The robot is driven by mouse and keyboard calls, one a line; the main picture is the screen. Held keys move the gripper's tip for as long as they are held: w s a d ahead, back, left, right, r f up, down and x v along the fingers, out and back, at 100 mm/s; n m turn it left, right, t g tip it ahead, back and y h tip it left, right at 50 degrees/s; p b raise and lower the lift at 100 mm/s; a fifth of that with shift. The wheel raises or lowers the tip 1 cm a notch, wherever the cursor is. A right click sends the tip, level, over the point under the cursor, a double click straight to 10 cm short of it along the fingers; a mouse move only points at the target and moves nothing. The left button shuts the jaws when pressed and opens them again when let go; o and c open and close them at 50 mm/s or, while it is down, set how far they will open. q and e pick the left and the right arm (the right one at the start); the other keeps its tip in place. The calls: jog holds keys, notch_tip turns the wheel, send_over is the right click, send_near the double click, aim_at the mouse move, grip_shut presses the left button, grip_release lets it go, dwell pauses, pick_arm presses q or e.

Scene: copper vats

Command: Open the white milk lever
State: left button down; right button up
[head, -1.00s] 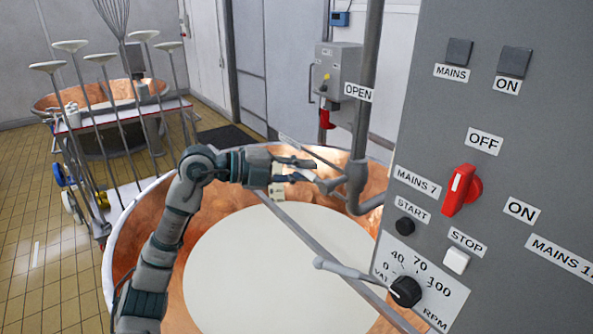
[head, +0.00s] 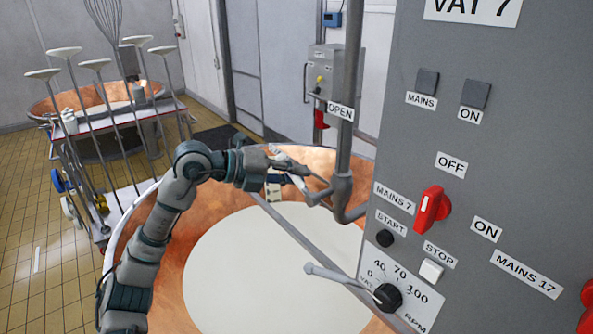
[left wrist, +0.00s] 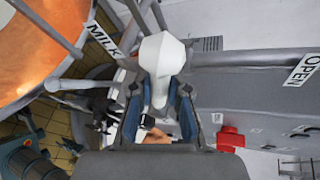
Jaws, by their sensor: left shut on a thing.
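The white lever (left wrist: 163,55) shows in the left wrist view as a pale faceted knob with its shaft running down between my fingers. My left gripper (left wrist: 160,105) is shut on it, with blue-lined fingers on both sides of the shaft. In the head view my left gripper (head: 298,172) reaches over the copper vat (head: 150,235) to the grey pipework. A MILK label (left wrist: 105,42) sits on a pipe beside the lever. An OPEN label (head: 340,112) is on the upright pipe (head: 350,75). My fingers partly hide the lever's lower end. My right gripper is not in view.
White liquid (head: 270,265) fills the vat below my arm. A grey control panel (head: 510,130) with red switches stands close at right. A grey bar with a handle (head: 325,272) crosses the vat. A tool trolley (head: 120,125) stands at left.

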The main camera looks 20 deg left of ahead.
aim_at(300, 178)
pick_arm(q)
jog(key=shift+s+d+r+m+t+y+p, duration=0.15)
jog(key=shift+r+m+y+p, duration=0.15)
jog(key=shift+r+m, duration=0.3)
jog(key=shift+s+r+m+t+y+p, duration=0.15)
jog(key=shift+r+m+y+p, duration=0.2)
jog(key=shift+r, duration=0.3)
jog(key=shift+s+d+r+m+t+y, duration=0.2)
jog(key=shift+d+r+m+t+y, duration=0.15)
jog(key=shift+r+m, duration=0.15)
jog(key=shift+s+d+r+m+y, duration=0.25)
jog(key=shift+r+m+y, duration=0.15)
jog(key=shift+m, duration=0.25)
jog(key=shift+s+d+r+m+t+y+b, duration=0.35)
jog(key=shift+s+d+m+t+y+b, duration=0.35)
jog(key=shift+m, duration=0.4)
jog(key=shift+s+d+r+m+t+y+b, duration=0.1)
jog(key=shift+s+d+m+t+y+b, duration=0.25)
jog(key=shift+d+m+b, duration=0.2)
jog(key=shift+s+d+r+m+t+y+b, duration=0.1)
jog(key=shift+s+d+m+t+y+b, duration=0.1)
jog(key=shift+d+m+t+y+b, duration=0.3)
jog(key=shift+a, duration=0.1)
jog(key=c, duration=1.1)
grip_release()
jog(key=shift+s, duration=0.15)
jog(key=shift+s+f, duration=0.1)
